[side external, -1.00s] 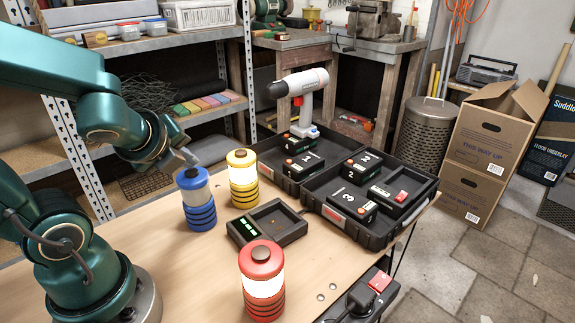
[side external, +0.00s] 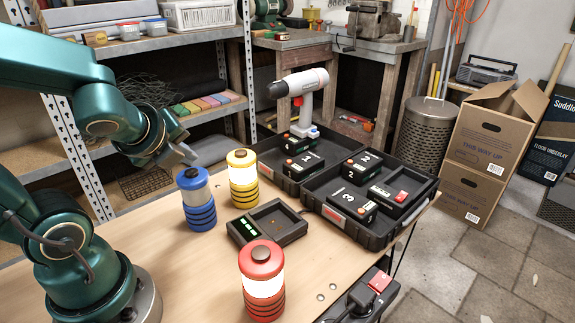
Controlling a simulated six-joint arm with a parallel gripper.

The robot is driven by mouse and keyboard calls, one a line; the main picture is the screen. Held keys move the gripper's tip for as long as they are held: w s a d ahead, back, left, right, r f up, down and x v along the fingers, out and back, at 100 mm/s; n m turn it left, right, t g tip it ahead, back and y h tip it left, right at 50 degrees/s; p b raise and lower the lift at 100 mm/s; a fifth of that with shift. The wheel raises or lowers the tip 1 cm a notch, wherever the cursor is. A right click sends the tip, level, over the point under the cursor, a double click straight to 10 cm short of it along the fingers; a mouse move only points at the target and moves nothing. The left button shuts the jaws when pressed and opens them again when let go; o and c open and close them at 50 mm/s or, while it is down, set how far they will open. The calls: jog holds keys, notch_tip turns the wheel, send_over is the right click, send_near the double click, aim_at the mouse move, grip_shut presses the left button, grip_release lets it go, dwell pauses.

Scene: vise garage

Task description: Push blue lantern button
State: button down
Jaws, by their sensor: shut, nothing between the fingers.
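The blue lantern (side external: 197,201) stands upright near the left part of the workbench, with a dark button (side external: 191,173) on its blue cap. Its clear middle looks greyish and unlit. My gripper (side external: 190,158) is just above the blue lantern's top, slightly behind it in the picture, with its fingers shut and empty. Whether the fingertips touch the button cannot be told from this view.
A lit yellow lantern (side external: 243,180) stands close to the right. A lit red lantern (side external: 262,280) is at the front. A black charger (side external: 266,223) sits between them. An open black case (side external: 372,233) holds batteries and a white drill (side external: 300,88). Bare bench (side external: 165,250) lies around the blue lantern.

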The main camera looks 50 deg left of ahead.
aim_at(190, 175)
jog(key=shift+r, duration=2.55)
jog(key=shift+d, duration=0.15)
jog(key=s+d+f+n+h, duration=0.2)
jog(key=d+n, duration=0.4)
jog(key=n, duration=0.3)
jog(key=s+d+f+n+g+h, duration=0.1)
jog(key=s+d+n+h, duration=0.1)
jog(key=d+n+h, duration=0.2)
jog(key=d+n, duration=0.3)
jog(key=n, duration=0.2)
jog(key=shift+s+f+n, duration=0.3)
jog(key=shift+s+f, duration=0.05)
